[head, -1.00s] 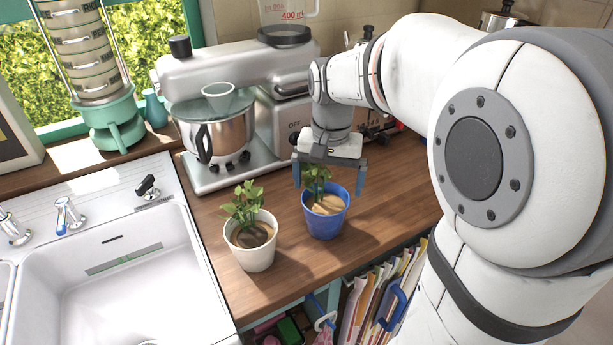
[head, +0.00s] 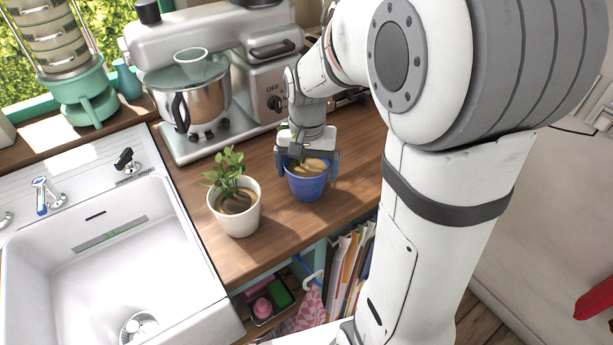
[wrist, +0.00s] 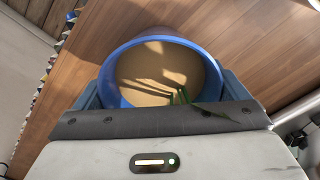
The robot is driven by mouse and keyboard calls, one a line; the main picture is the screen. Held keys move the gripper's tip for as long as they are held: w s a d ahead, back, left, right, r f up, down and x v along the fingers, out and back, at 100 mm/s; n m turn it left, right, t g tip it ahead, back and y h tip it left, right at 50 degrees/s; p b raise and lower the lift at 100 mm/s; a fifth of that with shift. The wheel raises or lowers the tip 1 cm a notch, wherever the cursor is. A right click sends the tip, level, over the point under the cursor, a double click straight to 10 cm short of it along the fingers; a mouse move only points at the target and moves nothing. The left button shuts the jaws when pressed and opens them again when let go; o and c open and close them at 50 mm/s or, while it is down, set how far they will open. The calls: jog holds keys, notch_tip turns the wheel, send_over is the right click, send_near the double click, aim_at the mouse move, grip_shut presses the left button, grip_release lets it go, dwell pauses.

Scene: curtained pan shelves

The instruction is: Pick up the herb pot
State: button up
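A blue pot (head: 307,187) with brown soil stands upright on the wooden counter. My gripper (head: 308,172) is over it, with one finger on each side of its rim. The wrist view shows the blue pot (wrist: 163,75) between the fingers. They lie close against its sides, but I cannot tell whether they press on it. Most of its green plant is hidden behind my gripper; a few leaves show at the gripper's edge. A white pot (head: 237,214) with a leafy herb stands apart to the left, nearer the sink.
A stand mixer (head: 205,75) stands behind the pots. A white sink (head: 110,255) is to the left. The counter (head: 290,228) ends in front of the pots, above a shelf with files (head: 347,265). Bare counter lies right of the blue pot.

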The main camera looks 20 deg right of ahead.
jog(key=c, duration=0.7)
jog(key=shift+r, duration=0.15)
